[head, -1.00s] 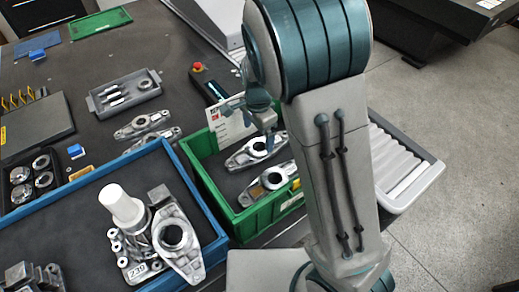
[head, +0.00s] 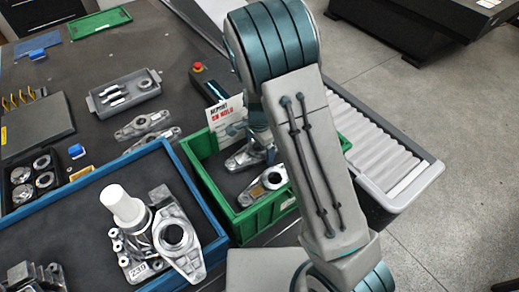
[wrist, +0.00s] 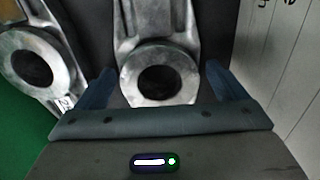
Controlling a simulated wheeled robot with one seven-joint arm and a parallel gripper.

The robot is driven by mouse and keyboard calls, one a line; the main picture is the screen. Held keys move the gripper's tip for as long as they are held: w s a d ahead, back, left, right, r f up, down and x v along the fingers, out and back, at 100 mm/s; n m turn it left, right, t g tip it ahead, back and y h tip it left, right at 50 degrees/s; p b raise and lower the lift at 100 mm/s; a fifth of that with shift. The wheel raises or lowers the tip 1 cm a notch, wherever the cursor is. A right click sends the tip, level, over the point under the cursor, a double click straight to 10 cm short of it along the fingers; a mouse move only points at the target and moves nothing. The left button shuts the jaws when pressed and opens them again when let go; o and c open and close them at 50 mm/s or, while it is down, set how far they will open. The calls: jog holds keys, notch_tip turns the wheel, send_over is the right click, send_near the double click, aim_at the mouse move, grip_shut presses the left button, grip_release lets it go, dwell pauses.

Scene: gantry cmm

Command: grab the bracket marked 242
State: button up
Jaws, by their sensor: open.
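Two grey metal brackets lie in the green bin: a far one (head: 243,160) and a near one (head: 252,195). In the wrist view, the far bracket's round boss and bore (wrist: 160,80) lie between the two blue fingers of my open gripper (wrist: 158,88). I cannot tell whether the fingers touch it. The near bracket (wrist: 40,65) shows to the left, with a tan patch. In the head view my arm hides most of my gripper and part of the far bracket. I cannot read 242 on any bracket.
The green bin (head: 204,178) has a printed card (head: 226,112) at its back, close to the right finger in the wrist view. A blue-edged tray (head: 196,193) on the left holds another bracket (head: 178,240) and a white cylinder. A roller conveyor (head: 375,150) is to the right.

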jog(key=shift+r, duration=0.1)
jog(key=c, duration=1.4)
